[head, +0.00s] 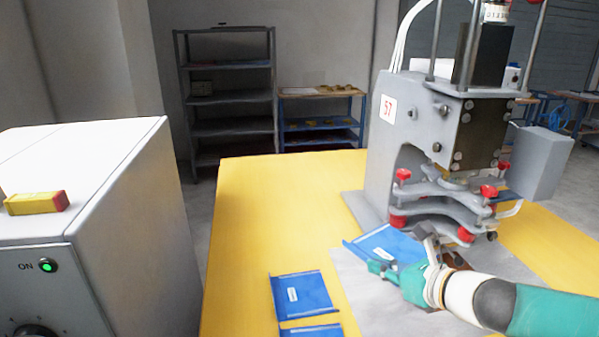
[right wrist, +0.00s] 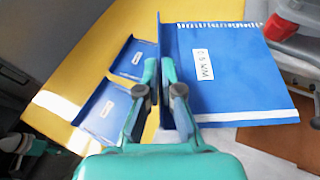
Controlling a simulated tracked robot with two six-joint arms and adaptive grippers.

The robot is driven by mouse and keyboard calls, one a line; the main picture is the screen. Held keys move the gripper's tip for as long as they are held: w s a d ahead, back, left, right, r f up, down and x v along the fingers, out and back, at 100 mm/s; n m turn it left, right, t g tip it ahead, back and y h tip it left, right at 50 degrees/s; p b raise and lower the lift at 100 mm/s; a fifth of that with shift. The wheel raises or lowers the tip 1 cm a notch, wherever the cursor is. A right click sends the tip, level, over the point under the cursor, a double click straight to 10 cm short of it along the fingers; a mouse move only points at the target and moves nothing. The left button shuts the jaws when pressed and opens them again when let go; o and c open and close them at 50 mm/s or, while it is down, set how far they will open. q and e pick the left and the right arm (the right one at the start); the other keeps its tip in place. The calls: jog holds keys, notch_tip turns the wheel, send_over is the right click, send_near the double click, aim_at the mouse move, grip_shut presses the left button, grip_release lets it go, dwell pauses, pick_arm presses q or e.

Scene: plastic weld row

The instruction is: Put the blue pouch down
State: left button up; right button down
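The blue pouch (head: 385,243) with a white label lies flat in front of the press, over the pale sheet. In the right wrist view the pouch (right wrist: 225,70) fills the upper right, with its raised near edge between my fingers. My right gripper (head: 380,267) is at the pouch's front left edge. In the right wrist view the gripper (right wrist: 161,64) has one finger on each side of that edge, closed on it. I cannot tell whether the pouch touches the sheet below. My left gripper is not seen in the head view.
Two other blue pouches, one (head: 302,295) behind another (head: 312,331), lie on the yellow table (head: 260,200). The grey press (head: 385,150) with red knobs stands close behind the held pouch. A grey machine (head: 140,220) stands at left. The table's back left is clear.

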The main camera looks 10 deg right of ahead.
jog(key=s+f+n+g+y+p, duration=0.1)
jog(key=s+f+p, duration=0.1)
jog(key=f+p, duration=0.1)
jog(key=s+f+n+g+y+p, duration=0.1)
jog(key=s+f+n+y+p, duration=0.1)
jog(key=f, duration=0.3)
jog(key=s+a+f+n+g+y+p, duration=0.1)
jog(key=s+f+n+g+p, duration=0.1)
jog(key=s+f+p, duration=0.2)
jog(key=shift+s+y+p, duration=0.15)
jog(key=shift+y+p, duration=0.25)
jog(key=shift+p, duration=0.05)
